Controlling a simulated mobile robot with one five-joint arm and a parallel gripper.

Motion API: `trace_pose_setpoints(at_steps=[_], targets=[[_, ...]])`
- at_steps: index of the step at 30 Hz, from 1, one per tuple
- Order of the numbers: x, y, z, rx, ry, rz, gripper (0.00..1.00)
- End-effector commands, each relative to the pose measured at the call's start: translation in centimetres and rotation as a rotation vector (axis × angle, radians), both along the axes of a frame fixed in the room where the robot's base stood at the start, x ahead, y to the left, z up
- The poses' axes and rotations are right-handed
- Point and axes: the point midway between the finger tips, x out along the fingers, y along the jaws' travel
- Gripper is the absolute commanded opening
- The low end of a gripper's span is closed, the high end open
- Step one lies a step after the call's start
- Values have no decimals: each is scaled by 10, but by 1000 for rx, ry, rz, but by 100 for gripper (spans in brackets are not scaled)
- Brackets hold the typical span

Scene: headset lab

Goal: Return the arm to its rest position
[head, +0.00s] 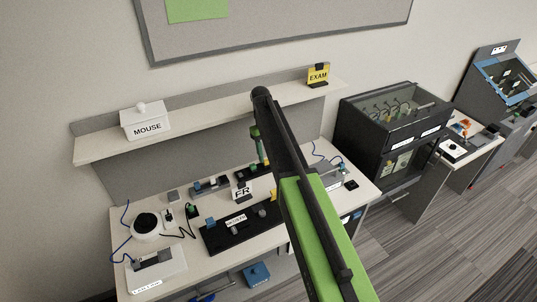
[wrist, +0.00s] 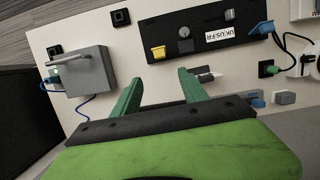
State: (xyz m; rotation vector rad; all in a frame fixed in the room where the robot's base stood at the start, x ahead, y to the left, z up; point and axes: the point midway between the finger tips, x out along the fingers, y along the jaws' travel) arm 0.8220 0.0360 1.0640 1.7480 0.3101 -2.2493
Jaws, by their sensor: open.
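My gripper (wrist: 160,84) shows in the wrist view with its two green fingers spread apart and nothing between them. Past the fingertips are the pale tabletop and a black panel labelled UK/US/FR (wrist: 200,38). In the head view my arm (head: 315,225) stretches from the bottom edge up and away over the workbench (head: 205,265). The green gripper (head: 259,148) hangs down at its far end, partly hidden behind the arm, above the back right of the bench. Whether the fingers touch anything there cannot be told.
A shelf (head: 210,120) behind the bench carries a white MOUSE box (head: 146,122) and a yellow EXAM sign (head: 318,76). An FR card (head: 242,191) and small devices crowd the bench. A grey box (wrist: 84,72) stands left of the fingers. A black cabinet (head: 385,135) stands right.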

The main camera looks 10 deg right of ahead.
Motion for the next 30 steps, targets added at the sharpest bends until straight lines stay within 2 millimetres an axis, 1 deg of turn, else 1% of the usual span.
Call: trace_pose_setpoints(at_steps=[2, 4, 6, 7, 11, 12, 14, 15, 17, 18, 21, 22, 24, 27, 29, 30], targets=[[0, 0, -1, 0, 0, 0, 51], [0, -2, -6, 0, 0, -3, 51], [0, -8, -17, -1, 0, -10, 51], [-6, -12, -24, 0, 0, -15, 51], [-54, -24, -41, 5, -8, -31, 51], [-71, -27, -46, 8, -15, -40, 51], [-95, -32, -55, 12, -31, -58, 51], [-113, -34, -60, 14, -44, -72, 51], [-140, -37, -68, 18, -66, -100, 51], [-160, -39, -73, 21, -83, -120, 51], [-206, -41, -82, 27, -131, -179, 51], [-217, -41, -84, 29, -145, -196, 51], [-238, -40, -84, 35, -174, -235, 51], [-254, -38, -83, 41, -210, -279, 51], [-257, -37, -83, 44, -228, -304, 51], [-254, -35, -83, 46, -242, -327, 51]])
